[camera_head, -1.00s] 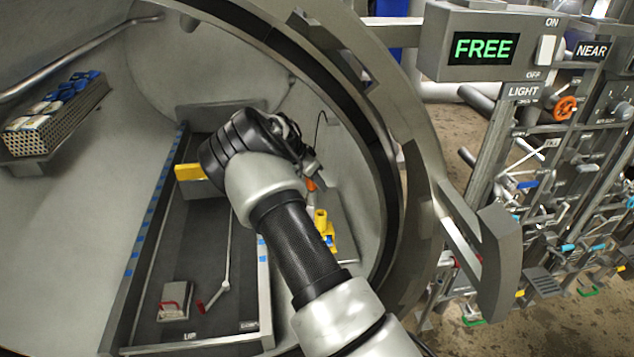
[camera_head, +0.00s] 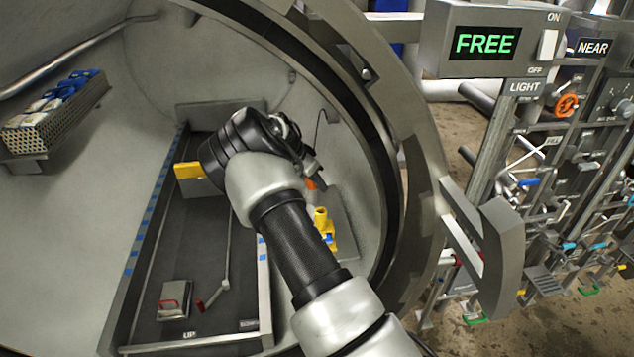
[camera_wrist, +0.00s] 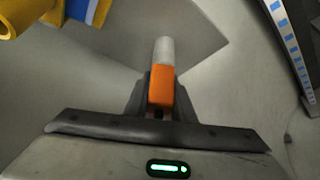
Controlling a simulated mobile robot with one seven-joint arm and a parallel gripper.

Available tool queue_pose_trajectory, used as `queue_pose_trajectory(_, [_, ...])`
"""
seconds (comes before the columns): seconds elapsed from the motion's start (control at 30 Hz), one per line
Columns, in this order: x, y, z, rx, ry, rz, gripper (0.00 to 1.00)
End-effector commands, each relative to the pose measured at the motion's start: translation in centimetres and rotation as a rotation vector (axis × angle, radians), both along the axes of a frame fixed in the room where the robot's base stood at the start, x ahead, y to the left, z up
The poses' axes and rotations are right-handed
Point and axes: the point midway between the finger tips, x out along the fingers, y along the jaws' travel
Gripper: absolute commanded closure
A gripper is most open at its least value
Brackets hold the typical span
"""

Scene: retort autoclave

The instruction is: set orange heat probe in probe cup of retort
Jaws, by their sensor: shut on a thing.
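The orange heat probe (camera_wrist: 161,87) has an orange block body and a pale grey round end pointing away from my gripper (camera_wrist: 160,95). My gripper is shut on the orange body. In the head view the orange probe (camera_head: 311,184) shows as a small patch below my gripper, inside the retort. A yellow fitting with a blue and white marking (camera_head: 322,222), probably the probe cup, stands on a grey ledge at the right, below the probe. Part of the yellow fitting (camera_wrist: 28,14) shows at the upper left of the wrist view. The probe and fitting are apart.
The retort's round rim (camera_head: 395,190) surrounds my arm on the right. A floor track (camera_head: 205,240) holds a yellow block (camera_head: 190,171) and a red-handled box (camera_head: 174,300). A loaded perforated rack (camera_head: 50,130) is at left. A panel reading FREE (camera_head: 485,43) stands outside.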

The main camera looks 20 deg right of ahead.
Motion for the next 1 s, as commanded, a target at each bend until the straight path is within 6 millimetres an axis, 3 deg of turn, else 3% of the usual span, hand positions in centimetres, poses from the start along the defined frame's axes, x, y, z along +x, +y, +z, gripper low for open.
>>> queue_pose_trajectory(0.27, [0.0, 0.0, -0.1, 0.000, 0.000, 0.000, 1.00])
queue_pose_trajectory(0.3, [0.0, 0.0, -0.1, 0.000, 0.000, 0.000, 0.71])
queue_pose_trajectory(0.4, [0.0, 0.0, -0.1, 0.000, 0.000, 0.000, 0.56])
queue_pose_trajectory(0.77, [0.0, 0.3, 0.3, 0.000, -0.001, 0.001, 0.56])
queue_pose_trajectory(1.0, [-0.6, 2.3, 4.1, 0.001, -0.003, 0.003, 0.56])
